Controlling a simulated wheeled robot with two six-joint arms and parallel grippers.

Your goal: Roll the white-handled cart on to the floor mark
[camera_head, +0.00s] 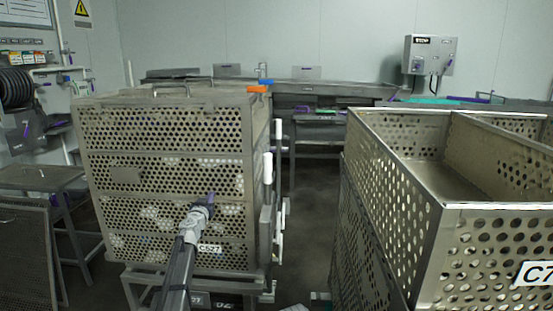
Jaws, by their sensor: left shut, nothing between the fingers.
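A perforated metal basket stack (160,135) with a lid and a "C527" label stands left of centre on a low wheeled-looking cart frame (135,280). White upright handles (268,168) show along its right side. My left gripper (208,200) is shut and empty, in front of the lower right part of the basket's near face, away from the white handles. I cannot tell whether it touches the face. My right gripper is not in view. I cannot make out a floor mark; much floor is hidden by the baskets.
An open perforated metal bin (385,180) stands close on the right. A strip of dark floor (310,210) is clear between it and the cart. A metal bench (330,90) runs along the back. A small table (38,178) and hose reel (15,88) are at left.

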